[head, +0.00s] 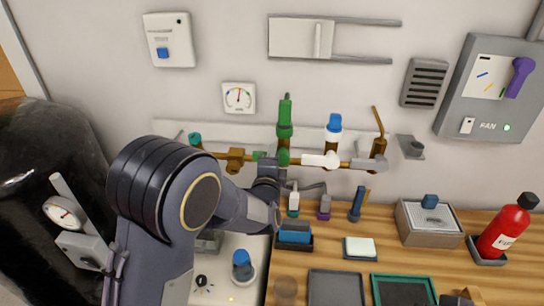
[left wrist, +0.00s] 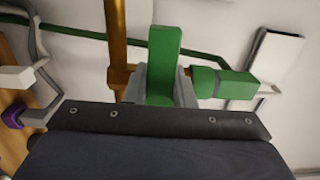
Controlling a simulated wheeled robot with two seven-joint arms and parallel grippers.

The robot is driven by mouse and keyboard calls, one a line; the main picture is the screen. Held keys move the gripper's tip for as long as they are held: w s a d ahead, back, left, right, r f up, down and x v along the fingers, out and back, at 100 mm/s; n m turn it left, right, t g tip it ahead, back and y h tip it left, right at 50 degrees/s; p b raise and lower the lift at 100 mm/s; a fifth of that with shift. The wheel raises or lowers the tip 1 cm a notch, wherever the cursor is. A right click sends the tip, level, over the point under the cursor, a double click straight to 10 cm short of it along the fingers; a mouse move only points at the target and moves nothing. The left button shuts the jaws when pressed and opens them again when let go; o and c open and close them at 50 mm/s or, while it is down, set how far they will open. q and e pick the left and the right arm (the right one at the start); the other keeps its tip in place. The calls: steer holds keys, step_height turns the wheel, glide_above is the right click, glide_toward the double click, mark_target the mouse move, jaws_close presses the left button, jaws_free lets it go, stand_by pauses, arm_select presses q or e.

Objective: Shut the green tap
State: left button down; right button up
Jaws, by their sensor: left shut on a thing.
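The green tap (head: 284,118) is on the brass pipe along the back wall, its green body upright. In the left wrist view its green handle (left wrist: 164,50) stands between the two grey fingers of my left gripper (left wrist: 160,92), which is shut on it. There the handle runs roughly alongside the brass pipe (left wrist: 117,45), and the green body (left wrist: 222,82) lies to the right. In the head view my left gripper (head: 268,165) is at the pipe just below the tap, and my arm hides part of it.
A white tap lever (head: 322,160) and a blue-topped tap (head: 333,128) are close by on the right.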

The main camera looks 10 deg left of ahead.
stand_by(0.4)
arm_select(q)
steer(key=c, duration=1.2)
jaws_free()
steer(key=s+b, duration=0.1)
steer(key=s, duration=0.7)
steer(key=shift+b, duration=0.4)
steer(key=shift+w, duration=0.1)
